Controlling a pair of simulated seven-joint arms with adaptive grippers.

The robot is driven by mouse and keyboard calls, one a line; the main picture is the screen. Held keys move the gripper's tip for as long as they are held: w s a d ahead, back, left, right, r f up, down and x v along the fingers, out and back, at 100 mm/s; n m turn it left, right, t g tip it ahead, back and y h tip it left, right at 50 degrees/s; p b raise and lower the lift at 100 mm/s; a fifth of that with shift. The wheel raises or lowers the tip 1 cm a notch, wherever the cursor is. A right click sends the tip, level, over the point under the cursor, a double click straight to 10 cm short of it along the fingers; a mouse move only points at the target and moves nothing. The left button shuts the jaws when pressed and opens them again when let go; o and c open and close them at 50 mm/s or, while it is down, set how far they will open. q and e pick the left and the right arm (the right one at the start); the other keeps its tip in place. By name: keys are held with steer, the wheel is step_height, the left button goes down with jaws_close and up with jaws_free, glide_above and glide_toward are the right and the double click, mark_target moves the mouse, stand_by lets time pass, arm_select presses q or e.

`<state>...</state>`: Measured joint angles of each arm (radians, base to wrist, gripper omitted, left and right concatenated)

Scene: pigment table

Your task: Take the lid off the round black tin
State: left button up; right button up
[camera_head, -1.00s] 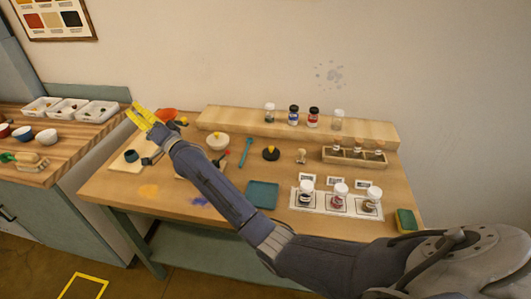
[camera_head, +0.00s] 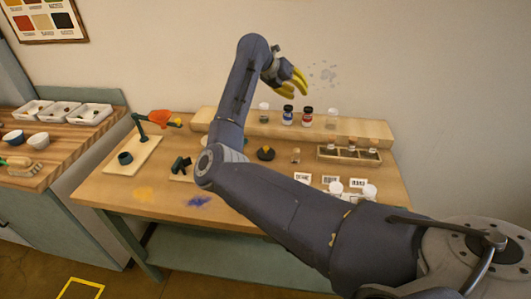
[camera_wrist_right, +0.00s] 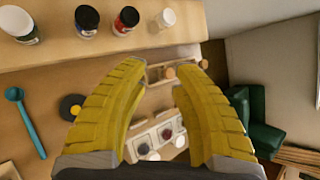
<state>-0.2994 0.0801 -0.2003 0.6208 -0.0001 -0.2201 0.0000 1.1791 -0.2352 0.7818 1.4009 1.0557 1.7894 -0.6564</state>
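The round black tin (camera_head: 265,153) sits low on the table, just in front of the raised wooden shelf. A small yellow knob shows at its middle, and it looks closed. It also shows in the right wrist view (camera_wrist_right: 72,107), left of the fingers. My right gripper (camera_head: 296,82) is high above the shelf, up and to the right of the tin, and apart from it. Its yellow fingers (camera_wrist_right: 158,88) are spread with nothing held between them. My left gripper is in neither view.
The shelf (camera_head: 360,126) carries several jars, including a red-labelled one (camera_head: 307,116). A wooden rack (camera_head: 348,154) with corked vials stands to the tin's right. A teal spoon-like tool (camera_wrist_right: 28,120) lies left of the tin. My right arm hides part of the table.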

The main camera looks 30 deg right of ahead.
steer(key=a+f+y, duration=0.4)
steer(key=a, duration=0.1)
steer(key=t+y, duration=0.1)
steer(key=y, duration=0.3)
glide_above(266, 147)
steer(key=f, duration=1.4)
steer(key=shift+s+a, duration=0.15)
steer(key=shift+a, duration=0.05)
steer(key=shift+d+f, duration=0.2)
steer(key=shift+f, duration=2.75)
jaws_close()
